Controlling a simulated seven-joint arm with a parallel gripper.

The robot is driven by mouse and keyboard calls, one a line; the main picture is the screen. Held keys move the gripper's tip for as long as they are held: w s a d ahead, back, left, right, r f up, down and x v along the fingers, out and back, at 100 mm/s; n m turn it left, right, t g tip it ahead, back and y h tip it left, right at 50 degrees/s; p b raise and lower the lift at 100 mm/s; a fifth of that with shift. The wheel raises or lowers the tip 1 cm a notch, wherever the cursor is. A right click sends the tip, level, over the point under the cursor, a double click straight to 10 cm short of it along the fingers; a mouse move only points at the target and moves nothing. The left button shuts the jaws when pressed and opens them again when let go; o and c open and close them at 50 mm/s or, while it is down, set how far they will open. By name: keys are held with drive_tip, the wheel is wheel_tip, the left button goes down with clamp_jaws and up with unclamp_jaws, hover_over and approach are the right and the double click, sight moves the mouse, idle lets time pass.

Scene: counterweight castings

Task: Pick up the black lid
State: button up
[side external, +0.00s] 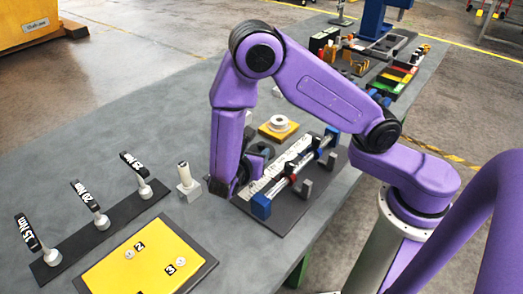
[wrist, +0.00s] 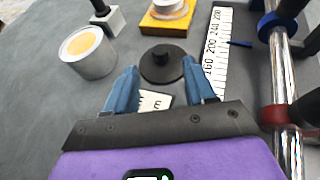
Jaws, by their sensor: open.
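The black lid (wrist: 163,72), a round disc with a raised knob in its middle, lies flat on the grey table in the wrist view. My gripper (wrist: 160,69) is open, with its two blue fingers apart. In this view the lid shows between and just beyond the fingertips, and nothing is held. I cannot tell the height of the fingers above it.
A grey can with a yellow-orange top (wrist: 90,54) stands left of the lid. A yellow block with a white ring (wrist: 165,22) lies beyond it. A white ruler (wrist: 217,55) and a metal rod with collars (wrist: 284,75) lie right. A white post (side external: 186,179) stands left of my gripper.

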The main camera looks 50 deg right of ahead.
sight(260, 146)
drive_tip(key=shift+x, duration=2.85)
drive_tip(key=shift+c, duration=0.3)
drive_tip(key=shift+r, duration=0.1)
clamp_jaws()
